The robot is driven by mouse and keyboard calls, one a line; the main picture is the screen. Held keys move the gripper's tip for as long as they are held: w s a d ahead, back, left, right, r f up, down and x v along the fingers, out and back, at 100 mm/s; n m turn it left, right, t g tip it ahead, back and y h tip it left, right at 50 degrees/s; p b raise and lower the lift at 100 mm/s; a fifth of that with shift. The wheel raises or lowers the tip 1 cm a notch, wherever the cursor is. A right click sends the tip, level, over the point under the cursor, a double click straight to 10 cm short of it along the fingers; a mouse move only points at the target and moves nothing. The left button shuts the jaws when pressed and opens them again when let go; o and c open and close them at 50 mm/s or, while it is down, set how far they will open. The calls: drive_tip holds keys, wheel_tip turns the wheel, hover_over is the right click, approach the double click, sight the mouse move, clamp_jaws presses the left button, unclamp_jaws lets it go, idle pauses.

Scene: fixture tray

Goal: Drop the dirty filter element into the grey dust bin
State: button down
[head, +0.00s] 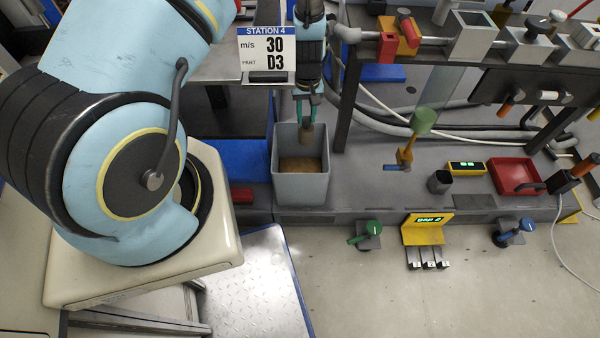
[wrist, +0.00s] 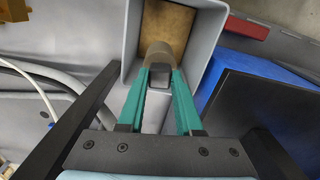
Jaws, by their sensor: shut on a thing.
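The grey dust bin (head: 302,186) stands at the centre left of the fixture in the head view, open at the top with a brown bottom inside. It also shows in the wrist view (wrist: 131,40). The filter element is a small brown cylinder (head: 306,133), seen over the bin's opening, near its far side. It shows between the fingertips in the wrist view (wrist: 162,52). My gripper (head: 306,119), with green fingers, is shut on the element. In the wrist view my gripper (wrist: 160,75) points into the bin's opening. How far the element is above the rim is hard to tell.
A station sign (head: 266,53) stands left of my gripper. A dark frame post (head: 346,105) rises to the right of the bin. A blue block (head: 240,160) and a red block (head: 241,195) lie to its left. A red tray (head: 516,176) lies far right.

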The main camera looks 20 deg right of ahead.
drive_tip(key=shift+f, duration=0.55)
drive_tip(key=c, duration=0.5)
unclamp_jaws()
drive_tip(key=shift+r, duration=0.15)
wheel_tip(320, 180, up, 11)
drive_tip(key=shift+f+b, duration=0.2)
drive_tip(key=shift+b, duration=0.1)
